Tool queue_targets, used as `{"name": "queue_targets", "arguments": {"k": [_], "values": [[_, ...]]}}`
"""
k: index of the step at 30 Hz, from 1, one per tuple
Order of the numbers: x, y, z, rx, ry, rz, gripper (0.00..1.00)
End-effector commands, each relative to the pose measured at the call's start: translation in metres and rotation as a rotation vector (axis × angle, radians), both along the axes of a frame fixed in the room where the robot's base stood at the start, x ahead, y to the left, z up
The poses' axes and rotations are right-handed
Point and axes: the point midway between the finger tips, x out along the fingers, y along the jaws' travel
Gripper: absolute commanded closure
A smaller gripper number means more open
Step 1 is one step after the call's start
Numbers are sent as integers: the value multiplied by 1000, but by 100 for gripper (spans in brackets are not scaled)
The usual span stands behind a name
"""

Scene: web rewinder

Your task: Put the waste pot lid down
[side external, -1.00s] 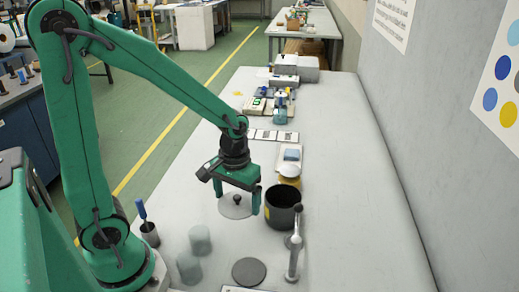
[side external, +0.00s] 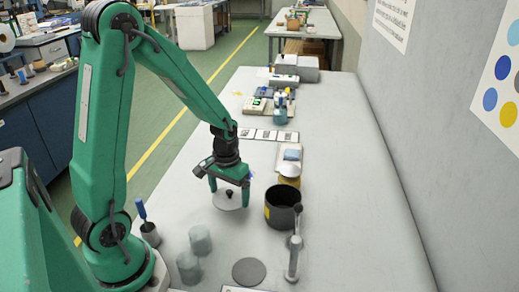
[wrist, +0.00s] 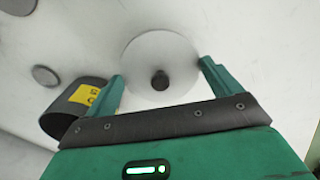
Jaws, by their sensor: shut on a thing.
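The waste pot lid (side external: 231,204) is a flat pale grey disc with a dark knob in its middle. My gripper (side external: 229,198) is shut on the lid, with one finger at each side of its rim. In the wrist view the lid (wrist: 160,42) sits between the fingertips of my gripper (wrist: 162,70), knob facing the camera. The lid's height above the table is hard to tell. The waste pot (side external: 283,214), dark with a yellow label, stands open just right of my gripper. It also shows at the left in the wrist view (wrist: 58,122).
A grey disc (side external: 249,271) lies on the table in front. A metal upright fixture (side external: 293,258) stands right of it. Two translucent cylinders (side external: 200,240) and a brush holder (side external: 149,235) stand at left. Bare table lies farther right.

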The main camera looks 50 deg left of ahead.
Motion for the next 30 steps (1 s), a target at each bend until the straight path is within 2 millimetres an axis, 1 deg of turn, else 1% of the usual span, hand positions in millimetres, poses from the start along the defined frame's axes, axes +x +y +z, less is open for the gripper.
{"name": "queue_targets", "arguments": {"k": [6, 11, 26, 27, 28, 30], "values": [[-1, -1, -21, -1, 5, 0, 32], [-1, -1, -34, -1, 4, 0, 32], [-1, 0, -39, -1, 2, 0, 32], [0, -1, -39, -1, 2, 0, 4], [0, -1, -39, 0, 1, 0, 0], [0, -1, -39, 0, 1, 0, 0]]}}
